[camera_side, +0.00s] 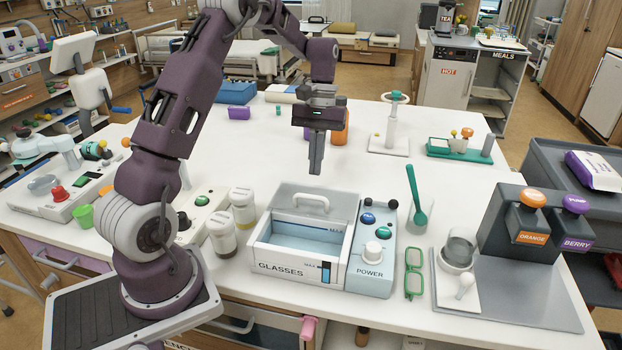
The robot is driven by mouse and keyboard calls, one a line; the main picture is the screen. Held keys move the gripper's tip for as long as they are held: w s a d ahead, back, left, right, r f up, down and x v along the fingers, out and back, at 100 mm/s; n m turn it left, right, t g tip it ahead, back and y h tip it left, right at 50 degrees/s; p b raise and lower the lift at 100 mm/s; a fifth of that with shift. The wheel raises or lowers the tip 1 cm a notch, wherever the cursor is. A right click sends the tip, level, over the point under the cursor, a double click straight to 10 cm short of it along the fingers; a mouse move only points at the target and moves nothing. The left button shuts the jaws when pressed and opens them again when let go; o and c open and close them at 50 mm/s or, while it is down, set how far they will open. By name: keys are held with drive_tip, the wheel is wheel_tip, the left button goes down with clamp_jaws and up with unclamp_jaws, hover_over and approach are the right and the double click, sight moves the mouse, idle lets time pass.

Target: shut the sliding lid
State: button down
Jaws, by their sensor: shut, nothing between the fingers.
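The white box (258,256) marked GLASSES stands near the front edge of the table. Its sliding lid (290,197), a pale grey panel with a raised white handle (311,198), lies toward the back of the box. The front part of the box is uncovered and shows a blue interior (300,238) that looks empty. My gripper (315,172) points down above and slightly behind the handle. Its fingers are shut with nothing between them, and it looks clear of the lid.
A POWER panel (374,277) with knobs adjoins the box on the right. Jars (222,230) stand to its left. An orange bottle (340,132) stands behind my gripper. The table behind the box is mostly clear.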

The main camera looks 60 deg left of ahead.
drive_tip(key=shift+s+d+f, duration=0.45)
drive_tip(key=shift+s+d, duration=0.3)
drive_tip(key=shift+s, duration=0.05)
drive_tip(key=shift+s+d+f, duration=0.4)
drive_tip(key=shift+s+d, duration=0.35)
drive_tip(key=s+d, duration=0.8)
drive_tip(key=w+a+r, duration=0.2)
drive_tip(key=w+r, duration=0.1)
drive_tip(key=r, duration=0.3)
drive_tip(key=w+a+r, duration=0.2)
drive_tip(key=a+r, duration=0.1)
drive_tip(key=r, duration=0.2)
drive_tip(key=s+d+r+m+t+y, duration=0.1)
drive_tip(key=s+d+m+t, duration=0.3)
drive_tip(key=s+d, duration=0.2)
drive_tip(key=s+d+r+m+t+y, duration=0.1)
drive_tip(key=s+d+m+t, duration=0.3)
drive_tip(key=s, duration=0.6)
drive_tip(key=shift+d+r+m, duration=0.5)
drive_tip(key=shift+d+r, duration=0.3)
drive_tip(key=shift+d, duration=0.1)
